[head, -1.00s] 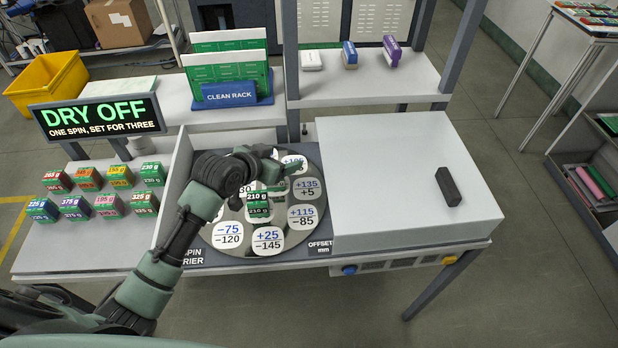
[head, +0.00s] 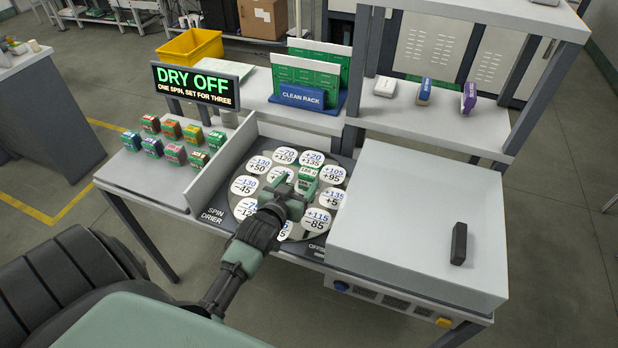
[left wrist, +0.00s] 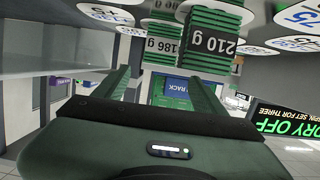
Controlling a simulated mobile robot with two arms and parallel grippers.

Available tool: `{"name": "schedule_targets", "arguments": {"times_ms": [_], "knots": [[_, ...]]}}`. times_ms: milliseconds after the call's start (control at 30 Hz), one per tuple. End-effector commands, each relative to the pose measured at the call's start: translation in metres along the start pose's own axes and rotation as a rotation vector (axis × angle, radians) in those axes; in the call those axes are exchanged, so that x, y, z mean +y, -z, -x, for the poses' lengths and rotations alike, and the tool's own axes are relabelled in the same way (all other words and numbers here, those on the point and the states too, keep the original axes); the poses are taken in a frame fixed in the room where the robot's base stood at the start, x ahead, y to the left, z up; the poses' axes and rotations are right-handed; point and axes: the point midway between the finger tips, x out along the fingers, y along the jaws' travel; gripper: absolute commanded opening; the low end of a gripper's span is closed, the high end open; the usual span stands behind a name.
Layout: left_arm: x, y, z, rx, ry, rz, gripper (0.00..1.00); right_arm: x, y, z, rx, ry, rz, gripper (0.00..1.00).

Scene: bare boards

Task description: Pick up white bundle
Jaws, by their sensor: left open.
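The white bundle (head: 385,87) lies on the upper shelf, at the left end of a row with a blue-and-white bundle (head: 425,91) and a purple one (head: 469,97). My left gripper (head: 296,192) is open over the round spin drier plate, well in front of and below the shelf. Green blocks stand at the gripper; in the left wrist view they read 186 g (left wrist: 165,46) and 210 g (left wrist: 212,44). Nothing shows clasped between the fingers (left wrist: 160,90). I cannot make out the white bundle in the left wrist view. My right gripper is out of view.
A clean rack (head: 303,96) with green-and-white boards stands left of the shelf. Shelf posts (head: 525,105) flank the bundles. A large white box top (head: 410,220) bears a black bar (head: 458,243). Several coloured weight blocks (head: 174,153) sit at left by the DRY OFF sign (head: 196,84).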

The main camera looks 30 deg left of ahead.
Motion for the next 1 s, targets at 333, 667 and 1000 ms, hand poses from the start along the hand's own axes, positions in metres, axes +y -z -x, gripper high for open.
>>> {"name": "schedule_targets", "arguments": {"times_ms": [333, 667, 1000], "knots": [[0.0, -0.001, -0.032, -0.001, -0.001, -0.001, 0.71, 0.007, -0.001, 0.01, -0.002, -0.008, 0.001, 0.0], [0.0, -0.005, -0.066, -0.001, -0.001, -0.001, 0.71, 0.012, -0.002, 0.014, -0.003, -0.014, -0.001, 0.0], [0.0, -0.005, -0.066, -0.001, -0.001, 0.0, 0.32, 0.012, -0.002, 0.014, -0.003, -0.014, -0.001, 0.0]]}}
